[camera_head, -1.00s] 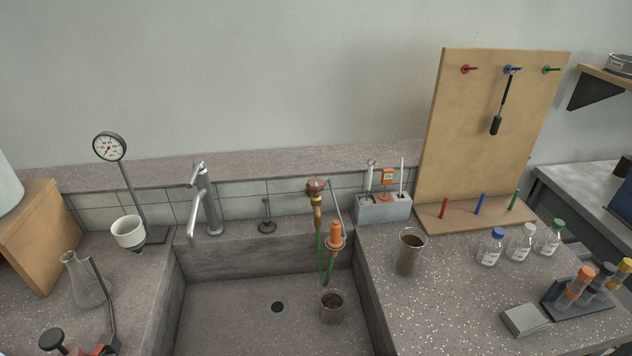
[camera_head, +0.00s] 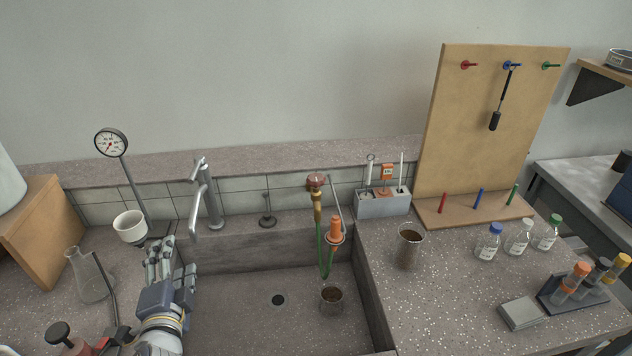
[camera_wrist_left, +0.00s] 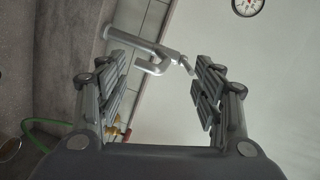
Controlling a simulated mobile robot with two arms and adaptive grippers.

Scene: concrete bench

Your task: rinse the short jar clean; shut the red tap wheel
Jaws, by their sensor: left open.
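The short jar (camera_head: 332,297) stands upright in the sink under the green hose, with brown matter inside. The red tap wheel (camera_head: 317,181) tops a brass tap (camera_head: 317,207) at the sink's back wall. An orange spray nozzle (camera_head: 335,230) hangs beside it on the green hose. My left gripper (camera_head: 161,247) is over the sink's left edge, left of the grey faucet, open and empty. In the left wrist view its fingers (camera_wrist_left: 155,93) are spread, with the grey faucet (camera_wrist_left: 145,47) between and beyond them. My right gripper is not in view.
A taller jar with brown contents (camera_head: 409,250) stands on the right counter. The grey faucet (camera_head: 207,198) rises at the sink's back left. The sink floor around the drain (camera_head: 278,300) is clear.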

